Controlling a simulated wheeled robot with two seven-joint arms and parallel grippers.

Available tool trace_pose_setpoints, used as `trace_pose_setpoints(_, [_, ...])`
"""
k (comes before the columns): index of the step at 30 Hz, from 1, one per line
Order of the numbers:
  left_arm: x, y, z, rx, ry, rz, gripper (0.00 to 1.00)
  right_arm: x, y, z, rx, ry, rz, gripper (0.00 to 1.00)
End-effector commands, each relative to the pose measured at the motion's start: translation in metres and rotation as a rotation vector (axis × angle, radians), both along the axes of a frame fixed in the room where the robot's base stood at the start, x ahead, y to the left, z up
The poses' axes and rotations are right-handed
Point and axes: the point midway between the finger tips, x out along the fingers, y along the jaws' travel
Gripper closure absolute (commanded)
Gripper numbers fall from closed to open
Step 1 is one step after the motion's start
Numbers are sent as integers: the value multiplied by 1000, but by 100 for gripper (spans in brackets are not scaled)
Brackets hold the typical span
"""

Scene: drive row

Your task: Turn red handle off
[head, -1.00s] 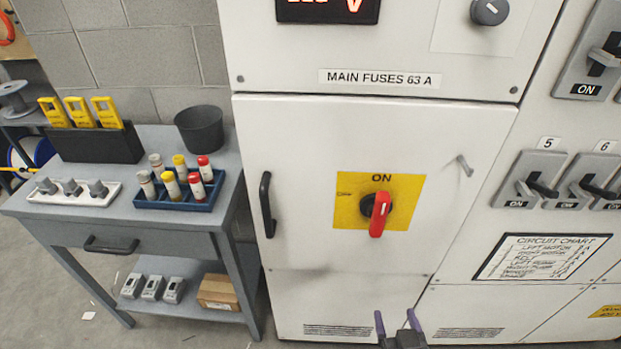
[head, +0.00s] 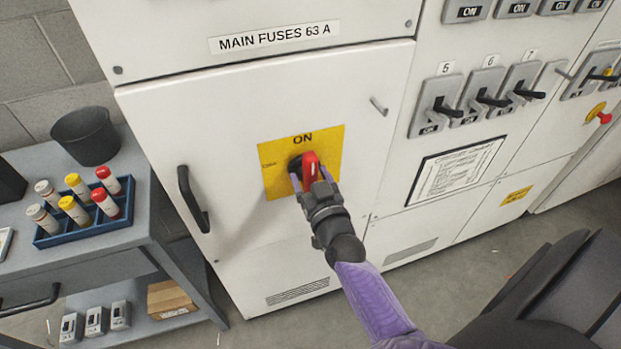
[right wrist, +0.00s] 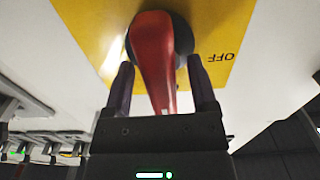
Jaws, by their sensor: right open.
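The red handle (head: 311,166) sits on a black round base on a yellow plate (head: 276,184) on the white cabinet door. It points down from the ON label; an OFF label (right wrist: 219,57) shows on the plate in the right wrist view. My right gripper (head: 308,184) is at the handle, its fingers open. In the right wrist view the fingers (right wrist: 160,85) stand on either side of the red handle (right wrist: 153,55), with a gap visible on each side. The gripper partly hides the handle's lower end in the head view. My left gripper is not in view.
A black door pull (head: 192,198) is left of the plate, and a small metal latch (head: 379,106) is at upper right. Breaker switches (head: 437,104) line the right panel. A grey workbench (head: 130,240) with a fuse tray stands at left.

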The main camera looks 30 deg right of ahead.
Motion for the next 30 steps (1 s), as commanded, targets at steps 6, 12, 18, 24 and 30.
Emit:
trace_pose_setpoints(6, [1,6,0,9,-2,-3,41,0,0,0,0,0,0,52])
trace_pose_setpoints(12, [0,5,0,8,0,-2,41,0,0,0,0,0,0,94])
trace_pose_setpoints(18, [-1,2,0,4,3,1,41,0,0,0,0,0,0,100])
trace_pose_setpoints(24, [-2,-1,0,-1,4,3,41,-1,0,0,-5,1,0,100])
trace_pose_setpoints(30, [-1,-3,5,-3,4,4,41,0,-2,1,-59,14,0,100])
